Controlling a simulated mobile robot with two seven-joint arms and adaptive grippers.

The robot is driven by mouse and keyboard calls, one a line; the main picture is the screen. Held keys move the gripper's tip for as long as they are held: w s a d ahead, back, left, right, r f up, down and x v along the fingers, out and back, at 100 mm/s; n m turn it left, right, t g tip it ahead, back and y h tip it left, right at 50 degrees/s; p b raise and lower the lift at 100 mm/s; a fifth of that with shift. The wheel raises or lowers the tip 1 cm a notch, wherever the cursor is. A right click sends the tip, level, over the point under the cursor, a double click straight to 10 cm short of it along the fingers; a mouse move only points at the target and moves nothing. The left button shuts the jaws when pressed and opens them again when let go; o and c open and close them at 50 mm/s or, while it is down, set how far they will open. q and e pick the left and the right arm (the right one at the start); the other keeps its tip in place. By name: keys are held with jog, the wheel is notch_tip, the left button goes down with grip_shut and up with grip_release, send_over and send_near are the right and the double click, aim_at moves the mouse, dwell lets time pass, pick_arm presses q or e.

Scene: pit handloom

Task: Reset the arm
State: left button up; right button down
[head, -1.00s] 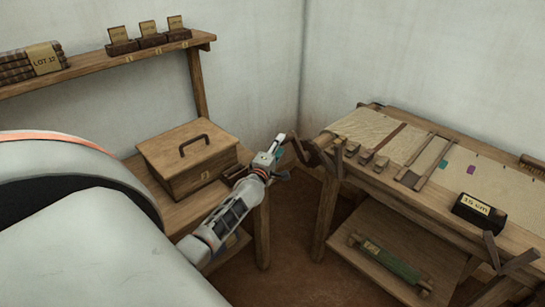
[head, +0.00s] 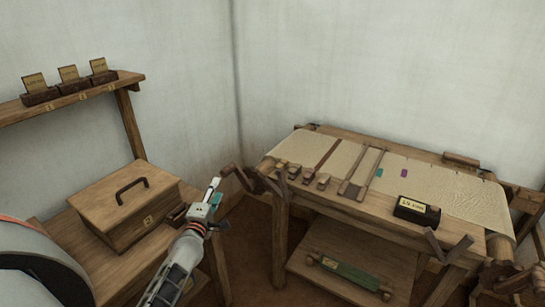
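My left arm comes in from the lower left, and its gripper (head: 214,204) is in the air in front of the gap between the box table and the loom. The gripper is small and seen at an angle, so I cannot tell how far its fingers are apart. I see nothing clearly held in it. A dark crank-like wooden handle (head: 240,180) at the loom's left end shows just beyond it; I cannot tell whether they touch. My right gripper is not in view.
A lidded wooden box (head: 123,200) stands on a table at left. The loom (head: 330,200) bears cloth (head: 425,175) and a black labelled block (head: 417,211). A green roller (head: 345,274) lies on its lower shelf. A wall shelf (head: 80,96) holds three card holders.

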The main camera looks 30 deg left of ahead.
pick_arm(q)
jog(key=s+d+f+m+g+h, duration=0.2)
jog(key=s+d+f+m, duration=0.3)
jog(key=s+d+m, duration=0.3)
jog(key=s+d+f+m+g+h, duration=0.2)
jog(key=s+d+f+m, duration=0.4)
jog(key=d, duration=0.8)
jog(key=s+d+f+m+g+h, duration=0.2)
jog(key=s+d+f+m+h, duration=0.2)
jog(key=s+d+m, duration=0.7)
notch_tip(320, 180, down, 2)
jog(key=s, duration=0.3)
jog(key=shift+f+m+g, duration=0.15)
jog(key=shift+m+g, duration=0.15)
jog(key=shift+m, duration=0.1)
jog(key=shift+w+a, duration=0.1)
